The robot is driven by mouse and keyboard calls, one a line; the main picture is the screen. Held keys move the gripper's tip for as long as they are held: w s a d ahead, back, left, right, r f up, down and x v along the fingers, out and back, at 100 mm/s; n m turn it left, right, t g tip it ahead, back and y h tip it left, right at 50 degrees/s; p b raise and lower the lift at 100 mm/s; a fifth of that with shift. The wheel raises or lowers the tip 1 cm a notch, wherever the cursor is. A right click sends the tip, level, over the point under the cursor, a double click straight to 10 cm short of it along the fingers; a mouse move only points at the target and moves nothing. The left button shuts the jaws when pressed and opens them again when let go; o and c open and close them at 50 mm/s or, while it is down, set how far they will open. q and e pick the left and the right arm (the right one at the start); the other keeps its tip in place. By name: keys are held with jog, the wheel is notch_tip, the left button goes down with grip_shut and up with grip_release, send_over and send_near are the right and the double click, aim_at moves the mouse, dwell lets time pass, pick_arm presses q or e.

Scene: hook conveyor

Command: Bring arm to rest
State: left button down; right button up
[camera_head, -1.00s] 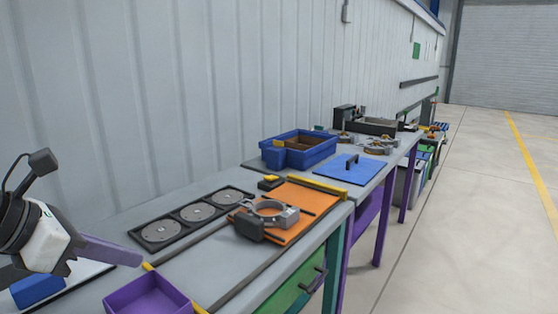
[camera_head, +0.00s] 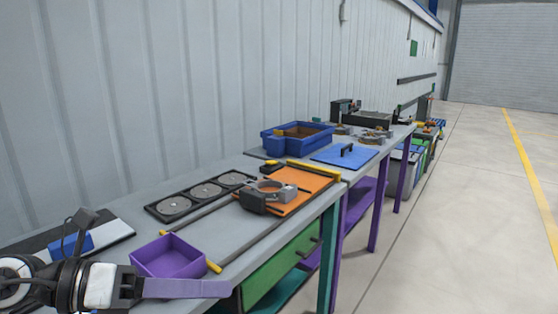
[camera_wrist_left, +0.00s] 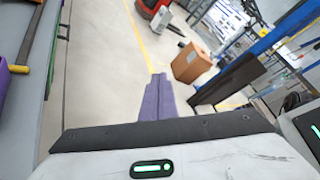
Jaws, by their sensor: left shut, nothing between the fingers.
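My left arm comes in at the lower left of the head view. Its left gripper (camera_head: 188,288) has long purple fingers pressed together, with nothing between them. It is in front of the purple tray, near the table's front edge. In the left wrist view the shut purple fingers (camera_wrist_left: 157,98) point out over the open floor, with the table edge at the left. My right gripper is not in view.
The workbench (camera_head: 235,232) holds a purple tray (camera_head: 168,258), a black three-disc plate (camera_head: 203,193), an orange board (camera_head: 305,188) with a grey ring part (camera_head: 272,188), and a blue bin (camera_head: 297,136). A cardboard box (camera_wrist_left: 191,63) stands on the floor. The aisle at right is clear.

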pick_arm(q)
jog(key=w+a+f+n+t+y+b, duration=0.1)
jog(key=w+a+f+n+t+y, duration=0.15)
jog(key=f+n+t, duration=0.7)
jog(key=w+a+f+n+t+y+b, duration=0.1)
jog(key=a+f+n+t+y+b, duration=0.2)
jog(key=f+n, duration=1.2)
jog(key=s+f+n+g+y, duration=0.6)
jog(key=s+f+n+g, duration=0.2)
jog(key=s+f+n, duration=0.7)
jog(key=s+f, duration=0.3)
jog(key=f, duration=0.2)
jog(key=shift+s, duration=0.35)
jog(key=shift+g, duration=0.25)
